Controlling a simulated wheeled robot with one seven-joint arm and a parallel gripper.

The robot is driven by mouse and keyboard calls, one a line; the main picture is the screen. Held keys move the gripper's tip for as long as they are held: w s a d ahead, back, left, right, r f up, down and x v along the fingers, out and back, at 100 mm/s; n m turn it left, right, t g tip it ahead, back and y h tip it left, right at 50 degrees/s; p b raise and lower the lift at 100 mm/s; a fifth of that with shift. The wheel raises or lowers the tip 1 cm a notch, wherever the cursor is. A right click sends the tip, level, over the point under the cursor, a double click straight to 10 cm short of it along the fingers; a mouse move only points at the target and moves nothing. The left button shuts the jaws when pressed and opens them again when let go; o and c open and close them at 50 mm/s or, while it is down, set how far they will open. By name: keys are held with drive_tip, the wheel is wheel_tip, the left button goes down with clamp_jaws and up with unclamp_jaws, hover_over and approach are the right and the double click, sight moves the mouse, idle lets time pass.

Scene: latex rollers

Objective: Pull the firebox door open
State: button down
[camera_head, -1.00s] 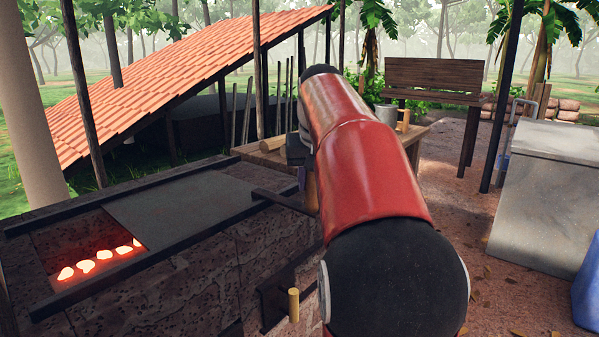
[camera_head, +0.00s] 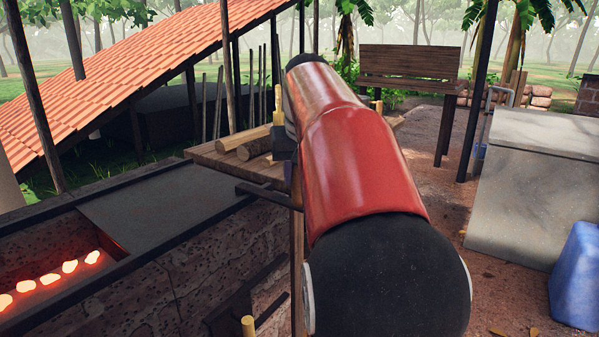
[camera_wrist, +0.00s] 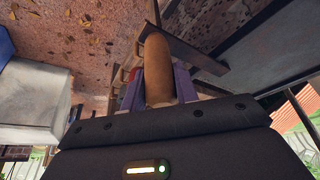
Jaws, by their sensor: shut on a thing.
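The brick firebox (camera_head: 190,265) fills the lower left of the head view. On its near side a dark metal panel (camera_head: 228,312), perhaps the door, stands beside a yellow knob (camera_head: 248,326); the lower frame edge cuts it off, and I cannot tell how far it is open. In the wrist view my gripper (camera_wrist: 158,88) has its purple fingers shut on a brown, rounded wooden handle (camera_wrist: 157,65). Dark bars (camera_wrist: 188,52) show beyond it. In the head view my red arm hides much of the gripper.
A dark plate (camera_head: 165,205) covers part of the firebox top, beside glowing coals (camera_head: 50,278). Behind stands a wooden table (camera_head: 215,160) with logs (camera_head: 245,138). To the right are a grey block (camera_head: 535,190), a blue container (camera_head: 578,280) and bare ground.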

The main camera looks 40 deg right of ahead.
drive_tip(key=c, duration=1.1)
unclamp_jaws()
drive_tip(key=shift+o, duration=0.2)
drive_tip(key=shift+r, duration=0.15)
drive_tip(key=p+v, duration=0.1)
drive_tip(key=v, duration=0.6)
drive_tip(key=shift+r, duration=0.3)
drive_tip(key=shift+s+a, duration=0.15)
drive_tip(key=s+a+f+n+y, duration=0.1)
drive_tip(key=s+a+f+n, duration=0.1)
drive_tip(key=s+a+f, duration=0.6)
drive_tip(key=s+a+f+n+t+y, duration=0.1)
drive_tip(key=s+a+f+n, duration=0.2)
drive_tip(key=s+a+f, duration=0.5)
drive_tip(key=a+f, duration=0.3)
drive_tip(key=f, duration=0.5)
drive_tip(key=shift+a+f, duration=0.2)
drive_tip(key=shift+a, duration=0.2)
